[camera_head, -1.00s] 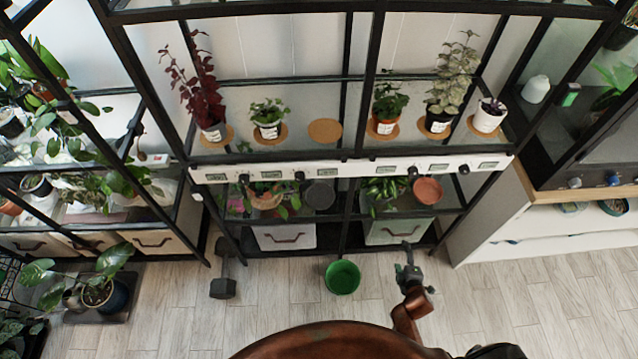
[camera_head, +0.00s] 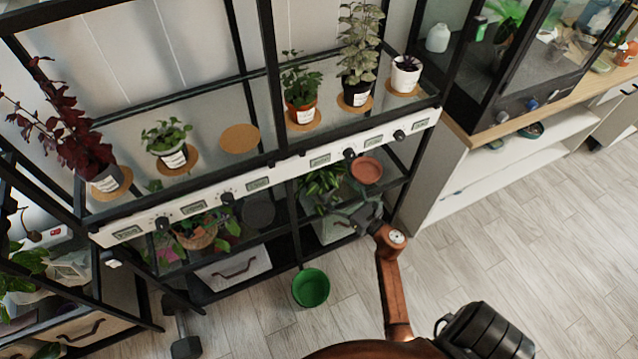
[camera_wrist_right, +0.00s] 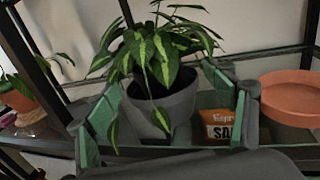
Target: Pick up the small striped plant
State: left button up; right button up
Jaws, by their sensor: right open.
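The small striped plant (camera_wrist_right: 158,55) has green leaves with pale yellow stripes and stands upright in a grey pot (camera_wrist_right: 165,103) on the lower shelf. It also shows in the head view (camera_head: 320,185), partly behind the rack frame. My right gripper (camera_head: 348,211) reaches in at the lower shelf in front of it. In the right wrist view its green-padded fingers (camera_wrist_right: 166,95) are open, one on each side of the pot. I cannot tell whether they touch it. My left gripper is not in view.
An orange packet (camera_wrist_right: 221,126) and a terracotta saucer (camera_wrist_right: 290,98) are right of the pot. Another leafy plant (camera_head: 197,230) stands left on the same shelf. The white panel (camera_head: 265,178) runs above. A green bucket (camera_head: 311,288) stands on the floor.

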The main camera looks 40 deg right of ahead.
aim_at(320, 178)
jog(key=w, duration=0.2)
jog(key=w+b, duration=0.1)
jog(key=w, duration=0.4)
jog(key=shift+a+f+b, duration=0.2)
jog(key=shift+a+b, duration=0.15)
jog(key=shift+w, duration=0.3)
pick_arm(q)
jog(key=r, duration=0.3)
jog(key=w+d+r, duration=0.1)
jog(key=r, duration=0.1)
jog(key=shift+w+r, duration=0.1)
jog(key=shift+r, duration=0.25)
pick_arm(e)
jog(key=shift+r, duration=0.1)
jog(key=c, duration=1.3)
jog(key=shift+c, duration=0.4)
jog(key=shift+r, duration=0.15)
